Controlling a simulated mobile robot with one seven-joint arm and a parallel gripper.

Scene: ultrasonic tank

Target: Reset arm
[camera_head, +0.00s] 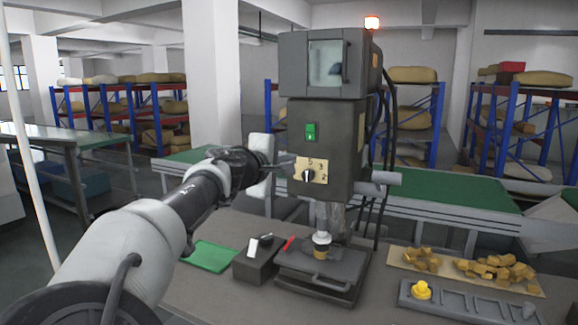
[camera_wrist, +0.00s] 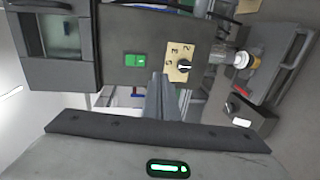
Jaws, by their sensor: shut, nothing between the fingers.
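My gripper (camera_head: 286,160) is in front of the grey machine (camera_head: 330,210), close to the cream dial plate (camera_head: 318,169) with its black knob. In the head view its fingers point right toward the plate; I cannot tell whether they touch it. In the wrist view the gripper (camera_wrist: 158,78) is shut, its fingers together and empty, with the dial plate (camera_wrist: 174,62) just beyond and to the right of the tips. The knob (camera_wrist: 186,64) is clear of the fingers in that view. A green switch (camera_head: 311,131) sits above the dial.
Below the machine head is a dark base plate (camera_head: 300,272). A dark box (camera_head: 252,266) and a green tray (camera_head: 208,256) lie to its left. Brown pieces (camera_head: 490,268) and a grey slotted tray (camera_head: 455,304) with a yellow knobbed part (camera_head: 422,291) lie right.

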